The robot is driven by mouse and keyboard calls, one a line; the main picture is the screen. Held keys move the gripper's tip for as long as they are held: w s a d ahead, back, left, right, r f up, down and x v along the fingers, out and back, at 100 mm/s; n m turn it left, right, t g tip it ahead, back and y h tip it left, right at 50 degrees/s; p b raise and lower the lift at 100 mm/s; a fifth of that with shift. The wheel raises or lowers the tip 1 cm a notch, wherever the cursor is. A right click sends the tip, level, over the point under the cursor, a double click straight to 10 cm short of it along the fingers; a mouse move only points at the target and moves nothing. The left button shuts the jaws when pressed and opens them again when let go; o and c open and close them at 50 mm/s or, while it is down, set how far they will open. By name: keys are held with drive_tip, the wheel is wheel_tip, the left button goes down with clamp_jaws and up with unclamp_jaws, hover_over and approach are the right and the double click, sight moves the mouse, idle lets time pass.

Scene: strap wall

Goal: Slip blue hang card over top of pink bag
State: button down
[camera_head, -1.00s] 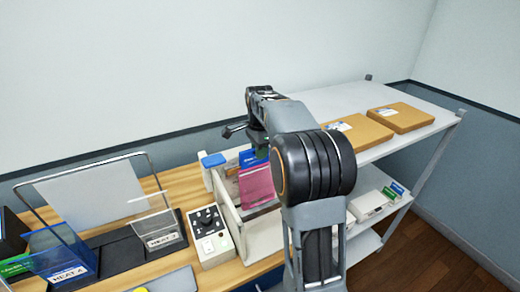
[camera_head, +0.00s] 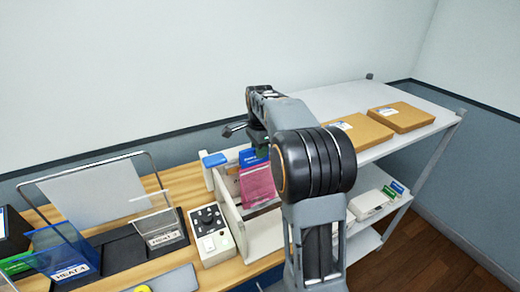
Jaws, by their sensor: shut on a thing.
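The pink bag (camera_head: 258,186) stands upright in a pale open-topped bin on the bench, left of my arm's large black joint. The blue hang card (camera_head: 249,157), with small white print, shows at the bag's top edge. My gripper (camera_head: 258,143) is just above, its fingers partly hidden by my arm, and it is shut on the blue hang card. Whether the card straddles the bag's top or only lies against one face, I cannot tell. The bag's right edge is behind my arm.
The pale bin (camera_head: 228,208) has walls around the bag. A control box (camera_head: 211,236) with a dark knob stands to its left, beside clear and blue panels (camera_head: 58,252). A white shelf (camera_head: 330,98) with brown boxes (camera_head: 402,117) is at right.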

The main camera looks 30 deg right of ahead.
drive_tip(key=shift+f, duration=0.25)
drive_tip(key=shift+f+b, duration=0.55)
drive_tip(key=shift+f, duration=0.15)
drive_tip(key=shift+f, duration=0.15)
drive_tip(key=shift+f+b, duration=0.4)
drive_tip(key=shift+f, duration=0.15)
drive_tip(key=shift+f+b, duration=0.3)
drive_tip(key=shift+f, duration=0.25)
idle(0.8)
drive_tip(key=c, duration=1)
unclamp_jaws()
drive_tip(key=shift+s, duration=0.15)
drive_tip(key=shift+o, duration=0.2)
drive_tip(key=shift+r, duration=0.1)
drive_tip(key=shift+r, duration=0.15)
